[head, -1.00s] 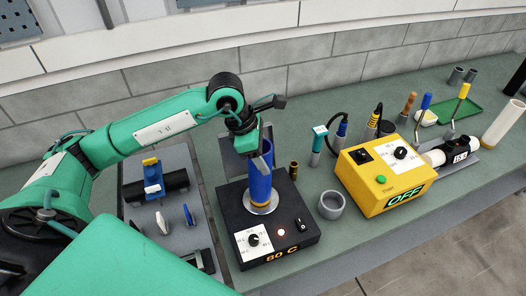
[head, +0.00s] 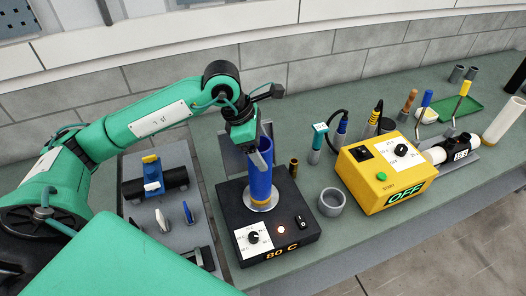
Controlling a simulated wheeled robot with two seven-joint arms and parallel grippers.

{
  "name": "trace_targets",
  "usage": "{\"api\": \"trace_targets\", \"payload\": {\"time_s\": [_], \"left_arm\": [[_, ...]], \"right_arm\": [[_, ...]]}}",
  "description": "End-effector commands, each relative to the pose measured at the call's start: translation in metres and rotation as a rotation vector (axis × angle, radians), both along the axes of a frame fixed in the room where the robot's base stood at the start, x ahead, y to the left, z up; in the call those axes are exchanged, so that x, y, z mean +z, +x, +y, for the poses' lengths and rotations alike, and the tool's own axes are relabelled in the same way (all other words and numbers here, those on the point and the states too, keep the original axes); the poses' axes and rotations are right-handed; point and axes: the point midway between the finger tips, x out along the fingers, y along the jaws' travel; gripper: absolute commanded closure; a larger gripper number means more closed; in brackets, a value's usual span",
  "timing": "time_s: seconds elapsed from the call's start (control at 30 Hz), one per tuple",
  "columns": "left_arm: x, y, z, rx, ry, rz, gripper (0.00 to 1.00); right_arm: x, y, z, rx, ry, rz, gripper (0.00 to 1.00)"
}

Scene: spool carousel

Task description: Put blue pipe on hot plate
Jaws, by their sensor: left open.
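The blue pipe (head: 260,182) stands upright on the round metal disc of the black hot plate (head: 285,243). The hot plate's display reads 80 C and a small light glows on its top. My left gripper (head: 267,152) is open at the upper part of the pipe, with its fingers close to the pipe's top rim. I cannot tell whether a finger touches the pipe. My right gripper is not in view.
A yellow box (head: 382,170) showing OFF stands right of the hot plate, with a grey ring (head: 332,201) between them. A grey tray (head: 182,228) with clamps lies left. Several tools stand behind, and a green tray (head: 460,104) lies at the back right.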

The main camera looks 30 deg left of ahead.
Motion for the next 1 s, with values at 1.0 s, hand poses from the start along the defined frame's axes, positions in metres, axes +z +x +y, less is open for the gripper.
{"api": "trace_targets", "payload": {"time_s": [1.0], "left_arm": [[0.095, -0.018, 0.036, -0.001, 0.002, 0.001, 0.24]], "right_arm": [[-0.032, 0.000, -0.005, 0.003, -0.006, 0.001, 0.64]]}}
